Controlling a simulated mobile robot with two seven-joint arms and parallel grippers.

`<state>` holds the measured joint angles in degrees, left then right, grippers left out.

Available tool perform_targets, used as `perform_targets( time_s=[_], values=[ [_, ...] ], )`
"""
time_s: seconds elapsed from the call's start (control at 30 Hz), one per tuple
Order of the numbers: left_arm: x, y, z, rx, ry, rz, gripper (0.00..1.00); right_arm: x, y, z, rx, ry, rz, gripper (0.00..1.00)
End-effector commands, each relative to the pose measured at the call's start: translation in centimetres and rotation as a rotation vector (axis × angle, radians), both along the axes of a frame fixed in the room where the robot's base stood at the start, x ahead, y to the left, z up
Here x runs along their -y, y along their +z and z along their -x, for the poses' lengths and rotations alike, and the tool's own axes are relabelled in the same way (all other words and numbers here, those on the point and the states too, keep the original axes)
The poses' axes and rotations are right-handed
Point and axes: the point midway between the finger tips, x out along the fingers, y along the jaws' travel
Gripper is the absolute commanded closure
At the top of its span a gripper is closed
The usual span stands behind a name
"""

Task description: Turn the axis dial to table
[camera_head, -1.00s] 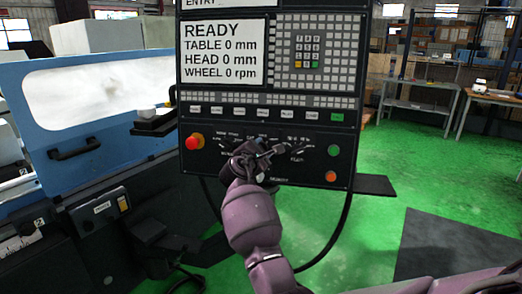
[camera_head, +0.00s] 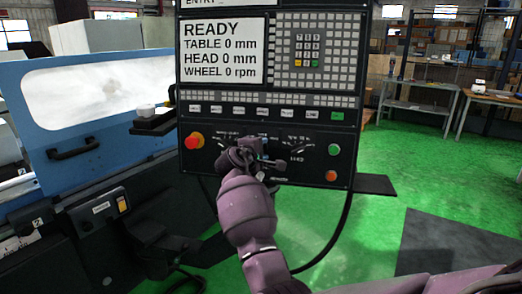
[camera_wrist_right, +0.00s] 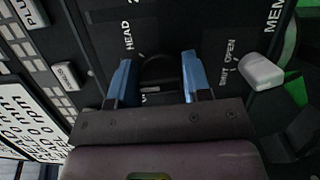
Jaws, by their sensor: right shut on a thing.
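The axis dial (camera_wrist_right: 156,72) is a dark round knob on the black control panel (camera_head: 190,170), between my right gripper's two blue fingers in the right wrist view. The label HEAD is printed beside it; other labels around it are hidden or cut off. My right gripper (camera_wrist_right: 160,80) is shut on the dial. In the head view, the right gripper (camera_head: 256,154) is against the lower middle of the panel and hides the dial, so its pointer setting cannot be read there. The left gripper is not in view.
A pale lever knob (camera_wrist_right: 262,70) sits beside the labels SHUT and OPEN, close to the right finger. A red emergency button (camera_head: 194,141) is left of the gripper; green and orange buttons (camera_head: 332,162) are right. The screen (camera_head: 223,51) reads READY with zero values.

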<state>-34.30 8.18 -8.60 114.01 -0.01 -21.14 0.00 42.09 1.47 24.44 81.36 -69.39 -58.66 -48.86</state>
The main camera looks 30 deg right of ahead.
Motion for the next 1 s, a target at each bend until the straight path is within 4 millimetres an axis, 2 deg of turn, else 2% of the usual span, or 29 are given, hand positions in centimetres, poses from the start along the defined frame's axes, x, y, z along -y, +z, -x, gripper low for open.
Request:
perform_targets(
  time_s=[0.7, 0.73, 0.8, 0.87, 1.0],
  values=[
    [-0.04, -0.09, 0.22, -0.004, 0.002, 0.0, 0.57, 0.02, -0.25, 0.05, 0.054, -0.016, -0.059, 0.79],
    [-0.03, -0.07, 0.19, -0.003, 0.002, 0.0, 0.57, 0.01, -0.25, 0.05, 0.054, -0.016, -0.059, 0.51],
    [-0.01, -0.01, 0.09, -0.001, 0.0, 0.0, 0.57, 0.01, -0.23, 0.05, 0.054, -0.016, -0.058, 0.4],
    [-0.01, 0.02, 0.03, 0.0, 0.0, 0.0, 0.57, 0.01, -0.2, 0.04, 0.054, -0.016, -0.058, 0.31],
    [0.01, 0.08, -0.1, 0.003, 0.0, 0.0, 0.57, 0.0, -0.14, 0.03, 0.056, -0.016, -0.058, 0.31]
  ],
)
